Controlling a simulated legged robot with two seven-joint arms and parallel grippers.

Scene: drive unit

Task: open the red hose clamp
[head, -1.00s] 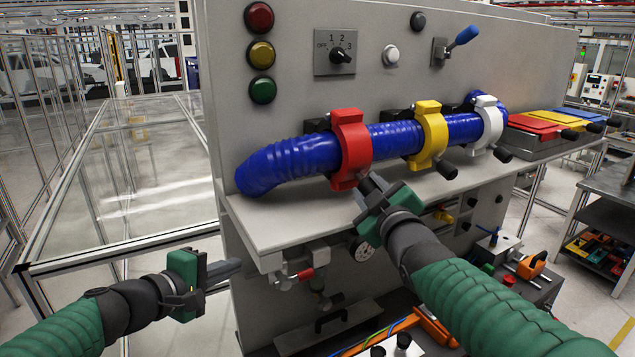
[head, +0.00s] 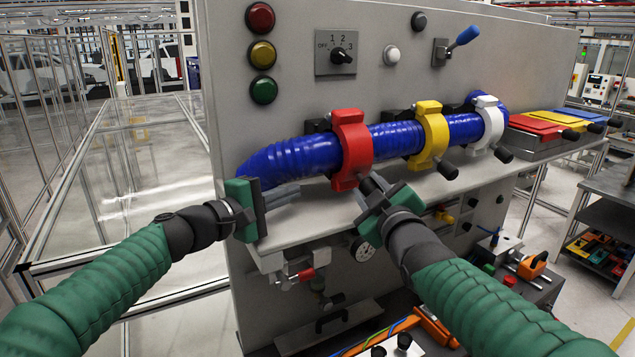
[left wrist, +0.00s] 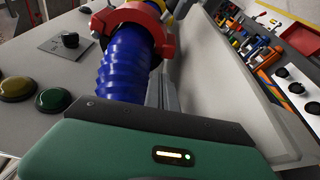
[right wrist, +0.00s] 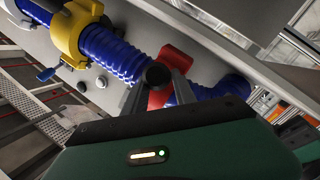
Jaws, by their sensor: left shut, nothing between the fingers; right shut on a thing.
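The red hose clamp (head: 351,145) sits closed around the blue ribbed hose (head: 290,159), left of the yellow clamp (head: 430,133) and the white clamp (head: 486,122). It also shows in the left wrist view (left wrist: 168,32) and the right wrist view (right wrist: 176,62). My right gripper (head: 369,188) is shut on the red clamp's black handle (right wrist: 157,75) at the clamp's lower edge. My left gripper (head: 297,194) is shut and empty, just below the hose and left of the red clamp. I cannot tell whether it touches the hose.
A shelf ledge (head: 290,232) runs below the hose. The panel above carries a rotary switch (head: 341,54), coloured buttons and a blue lever (head: 464,37). A gauge (head: 363,249) and pipe fittings sit under the ledge.

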